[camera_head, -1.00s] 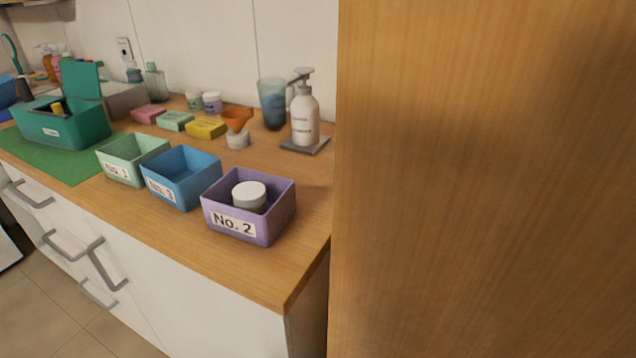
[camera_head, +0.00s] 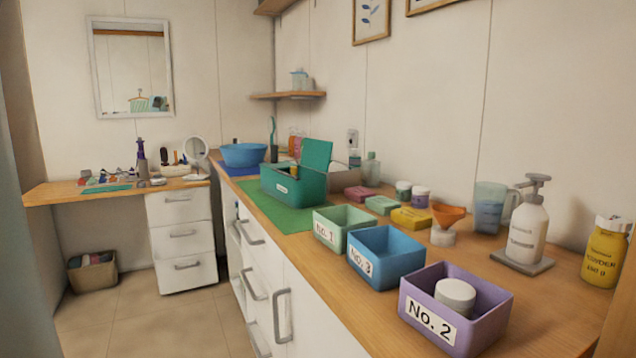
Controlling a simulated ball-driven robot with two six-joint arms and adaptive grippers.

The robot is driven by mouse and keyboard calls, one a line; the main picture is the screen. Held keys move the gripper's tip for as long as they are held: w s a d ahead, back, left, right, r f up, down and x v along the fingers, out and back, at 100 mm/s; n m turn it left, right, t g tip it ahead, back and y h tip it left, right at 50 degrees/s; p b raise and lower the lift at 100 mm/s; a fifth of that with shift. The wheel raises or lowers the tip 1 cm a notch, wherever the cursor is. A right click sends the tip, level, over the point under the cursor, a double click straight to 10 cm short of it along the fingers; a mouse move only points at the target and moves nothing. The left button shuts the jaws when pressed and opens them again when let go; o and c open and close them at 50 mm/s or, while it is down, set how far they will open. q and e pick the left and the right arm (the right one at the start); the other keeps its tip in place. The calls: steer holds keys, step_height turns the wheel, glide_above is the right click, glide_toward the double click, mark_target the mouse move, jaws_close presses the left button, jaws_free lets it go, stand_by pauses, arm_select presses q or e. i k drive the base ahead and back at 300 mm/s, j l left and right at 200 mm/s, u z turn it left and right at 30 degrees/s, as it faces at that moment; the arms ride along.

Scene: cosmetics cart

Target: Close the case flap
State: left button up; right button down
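The teal case (camera_head: 282,192) stands on a green mat (camera_head: 262,207) on the wooden counter, in the middle of the head view. Its flap (camera_head: 316,166) is open and stands up, tilted, at the right part of the case. A white label is on the front of the case. Something yellow and something dark show in its opening. Neither of my grippers is in view.
On the counter, a green box (camera_head: 325,237), a blue box (camera_head: 378,272) and a purple box (camera_head: 482,331) stand nearer than the case. A blue bowl (camera_head: 243,155) is behind it. Open tiled floor (camera_head: 150,275) lies left of the counter.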

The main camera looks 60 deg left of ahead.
mark_target(316, 154)
steer(key=u, duration=1.95)
